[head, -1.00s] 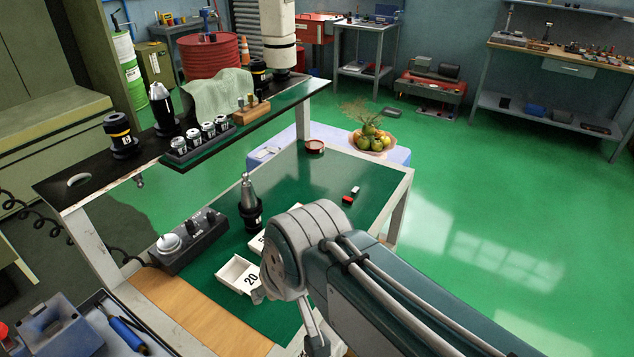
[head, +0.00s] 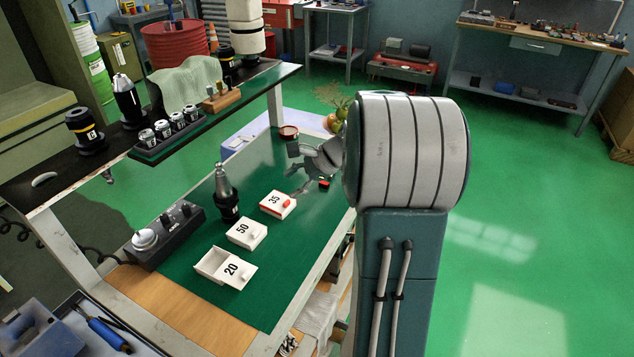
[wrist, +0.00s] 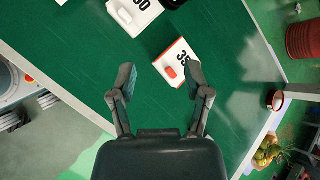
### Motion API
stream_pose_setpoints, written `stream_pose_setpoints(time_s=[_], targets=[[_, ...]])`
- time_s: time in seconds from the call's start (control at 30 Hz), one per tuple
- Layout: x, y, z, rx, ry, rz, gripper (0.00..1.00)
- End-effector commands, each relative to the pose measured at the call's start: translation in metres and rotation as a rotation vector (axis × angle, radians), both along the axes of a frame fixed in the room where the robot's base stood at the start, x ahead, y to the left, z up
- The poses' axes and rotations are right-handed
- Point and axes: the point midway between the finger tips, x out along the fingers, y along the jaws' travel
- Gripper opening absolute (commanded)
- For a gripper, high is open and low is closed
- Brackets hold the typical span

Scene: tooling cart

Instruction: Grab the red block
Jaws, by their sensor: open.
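A small red block (head: 324,184) with dark parts beside it lies on the green tabletop, near its right edge and partly hidden by my gripper. I cannot make it out in the wrist view. My gripper (head: 298,170) is above the tabletop, just left of the block in the head view. In the wrist view its two fingers (wrist: 160,74) are spread apart with nothing between them.
White boxes marked 50 (head: 246,232) and 20 (head: 226,268) stand in line with the 35 box. A dark tool holder (head: 228,203) stands upright behind them. A red bowl (head: 288,131) sits at the far end. A raised shelf (head: 60,195) runs along the left.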

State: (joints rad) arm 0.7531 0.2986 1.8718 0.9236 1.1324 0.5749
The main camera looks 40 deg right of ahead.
Motion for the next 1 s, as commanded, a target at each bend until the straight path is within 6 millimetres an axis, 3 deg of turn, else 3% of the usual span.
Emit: stream_pose_setpoints(time_s=[0.03,0.3,0.4,0.5,0.67,1.0], targets=[[0.003,-0.023,-0.011,0.063,0.008,-0.073,0.63],[0.002,-0.141,-0.066,0.402,-0.003,-0.455,0.63],[-0.006,-0.177,-0.084,0.505,-0.018,-0.565,0.63],[-0.013,-0.2,-0.096,0.574,-0.034,-0.637,0.63],[-0.014,-0.209,-0.102,0.609,-0.042,-0.67,0.63],[0.027,-0.192,-0.121,0.608,-0.04,-0.668,0.63]])
